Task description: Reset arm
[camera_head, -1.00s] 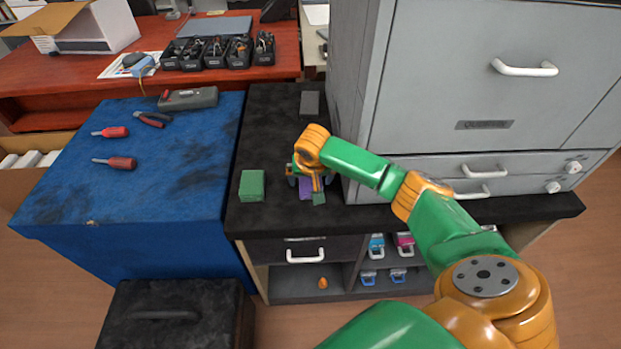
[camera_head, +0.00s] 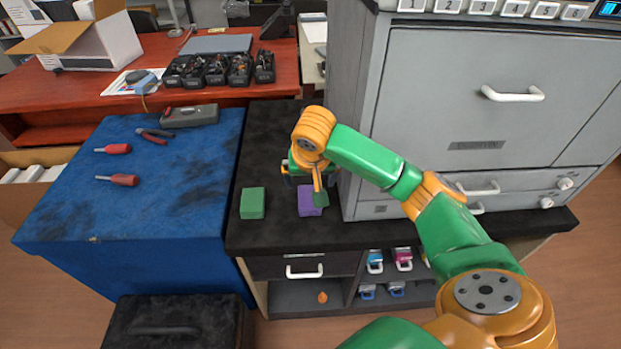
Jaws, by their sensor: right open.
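My right arm reaches in from the lower right over the black counter (camera_head: 270,150). My right gripper (camera_head: 311,191) points down above the counter, open, partly hidden behind its own wrist. A purple block (camera_head: 306,207) lies on the counter just below the gripper, partly covered by a finger in this view. I see nothing held between the fingers. A green block (camera_head: 252,203) lies on the counter to the left of the gripper, apart from it. My left gripper is not in view.
A large grey printer (camera_head: 465,90) stands close to the right of my gripper. Cyan (camera_head: 375,262) and magenta (camera_head: 403,259) cartridges sit in the shelf below. A blue-topped bench (camera_head: 190,165) with screwdrivers and pliers is at left. The counter's front left is clear.

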